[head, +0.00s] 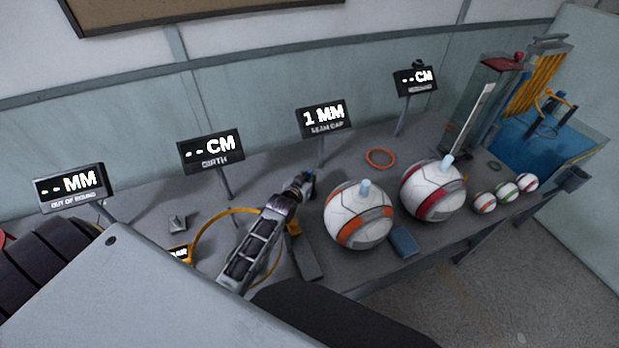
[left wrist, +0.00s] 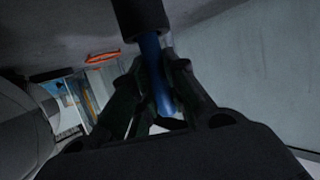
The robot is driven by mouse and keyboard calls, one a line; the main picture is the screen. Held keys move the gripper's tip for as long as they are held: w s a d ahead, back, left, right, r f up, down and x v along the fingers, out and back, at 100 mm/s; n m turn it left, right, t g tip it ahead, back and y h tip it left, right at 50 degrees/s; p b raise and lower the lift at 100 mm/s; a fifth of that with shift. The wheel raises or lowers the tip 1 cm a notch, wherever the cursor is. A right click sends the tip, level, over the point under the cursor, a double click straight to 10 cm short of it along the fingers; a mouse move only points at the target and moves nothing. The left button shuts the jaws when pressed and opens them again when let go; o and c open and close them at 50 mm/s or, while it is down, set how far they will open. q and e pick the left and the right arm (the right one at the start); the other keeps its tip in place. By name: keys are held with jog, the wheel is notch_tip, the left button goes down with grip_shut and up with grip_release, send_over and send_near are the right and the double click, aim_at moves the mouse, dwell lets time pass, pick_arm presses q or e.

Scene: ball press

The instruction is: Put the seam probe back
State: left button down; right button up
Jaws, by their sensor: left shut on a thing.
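My left gripper (head: 301,184) is over the bench, left of the orange-striped ball (head: 352,230). It is shut on a blue stem, which I take for the seam probe (head: 309,176). In the left wrist view the probe (left wrist: 152,58) has a blue shaft between the fingers (left wrist: 158,100) and a thick black part at the top. Its tip is hidden in the head view. My right gripper is out of view.
A red-striped ball (head: 425,195) sits right of the orange-striped one. A blue block (head: 404,243) lies in front. A yellow hoop (head: 203,232) stands close left of my left arm. An orange ring (head: 380,158) lies behind the balls. Small balls (head: 507,191) are at the right.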

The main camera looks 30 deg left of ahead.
pick_arm(q)
jog(key=c, duration=1.7)
grip_release()
jog(key=shift+o, duration=1.4)
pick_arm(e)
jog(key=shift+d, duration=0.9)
